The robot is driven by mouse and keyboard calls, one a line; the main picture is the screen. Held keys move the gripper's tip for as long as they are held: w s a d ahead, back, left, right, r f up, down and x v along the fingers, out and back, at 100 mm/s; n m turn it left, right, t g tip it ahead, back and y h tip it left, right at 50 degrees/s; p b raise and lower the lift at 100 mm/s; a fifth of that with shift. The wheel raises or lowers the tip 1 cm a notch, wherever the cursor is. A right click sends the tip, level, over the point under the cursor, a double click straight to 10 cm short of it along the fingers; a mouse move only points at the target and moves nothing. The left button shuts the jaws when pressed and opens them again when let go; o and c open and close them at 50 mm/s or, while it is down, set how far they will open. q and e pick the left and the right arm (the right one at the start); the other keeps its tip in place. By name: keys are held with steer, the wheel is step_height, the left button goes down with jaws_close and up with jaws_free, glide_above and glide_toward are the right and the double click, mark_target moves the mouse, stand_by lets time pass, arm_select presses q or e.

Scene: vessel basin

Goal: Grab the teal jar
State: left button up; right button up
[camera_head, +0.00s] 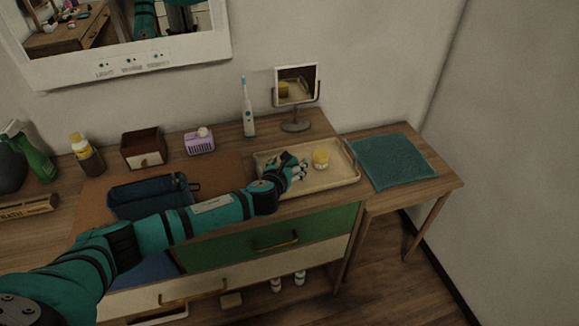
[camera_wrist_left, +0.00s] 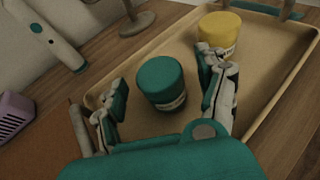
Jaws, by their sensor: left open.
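The teal jar (camera_wrist_left: 162,84) stands upright on the tray (camera_wrist_left: 272,62), as the left wrist view shows. It has a teal lid and a pale label low on its side. My left gripper (camera_wrist_left: 164,76) is open, with one finger on each side of the jar. A gap shows at the left finger; the right finger is close to the jar, and I cannot tell if it touches. In the head view my left gripper (camera_head: 297,170) is over the left part of the tray, and the jar is mostly or wholly hidden there. My right gripper is not in view.
A yellow jar (camera_head: 321,158) stands on the tray just right of my gripper. A small mirror (camera_head: 296,92) and an electric toothbrush (camera_head: 247,108) stand behind. A teal towel (camera_head: 392,161) lies to the right. A dark blue bin (camera_head: 150,197) and a purple box (camera_head: 200,143) are to the left.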

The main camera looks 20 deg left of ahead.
arm_select(q)
steer(key=shift+w+f, duration=0.25)
steer(key=shift+w, duration=0.25)
steer(key=shift+s, duration=0.1)
steer(key=c, duration=1.3)
steer(key=shift+r, duration=0.1)
steer(key=shift+c, duration=0.2)
